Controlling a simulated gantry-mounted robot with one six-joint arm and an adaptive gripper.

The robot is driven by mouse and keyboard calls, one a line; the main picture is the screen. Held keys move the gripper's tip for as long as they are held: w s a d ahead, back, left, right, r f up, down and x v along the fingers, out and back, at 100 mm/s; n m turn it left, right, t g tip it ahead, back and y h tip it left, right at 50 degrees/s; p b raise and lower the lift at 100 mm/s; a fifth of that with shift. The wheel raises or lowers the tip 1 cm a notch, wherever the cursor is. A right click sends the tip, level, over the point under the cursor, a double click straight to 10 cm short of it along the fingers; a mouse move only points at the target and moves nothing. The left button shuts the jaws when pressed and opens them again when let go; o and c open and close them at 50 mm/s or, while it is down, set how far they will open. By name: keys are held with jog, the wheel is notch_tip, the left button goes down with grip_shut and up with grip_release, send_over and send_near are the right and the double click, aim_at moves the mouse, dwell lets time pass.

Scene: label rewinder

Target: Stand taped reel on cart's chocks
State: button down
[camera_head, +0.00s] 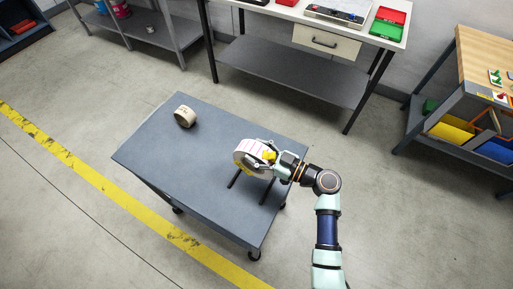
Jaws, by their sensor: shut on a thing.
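The cart (170,150) is a grey wheeled table in the middle of the head view. Two dark parallel bars, the chocks (235,178), lie on the right part of its top. A white and pinkish reel (243,156) with a yellow patch of tape is held at the far ends of the chocks. It looks roughly upright. I cannot tell whether it touches the chocks or hangs just above them. My gripper (262,151) reaches in from the right and is shut on the reel, hiding part of its right side.
A tan roll (185,116) sits on the cart's far left part. A white workbench (312,42) with red and green trays stands behind. A wooden-topped shelf with bins is at right. A yellow floor line runs along the left.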

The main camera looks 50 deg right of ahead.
jog(key=shift+f+b, duration=2)
jog(key=shift+f, duration=0.55)
jog(key=shift+c, duration=0.8)
grip_release()
jog(key=shift+o, duration=0.4)
jog(key=shift+f, duration=0.1)
jog(key=v, duration=1.2)
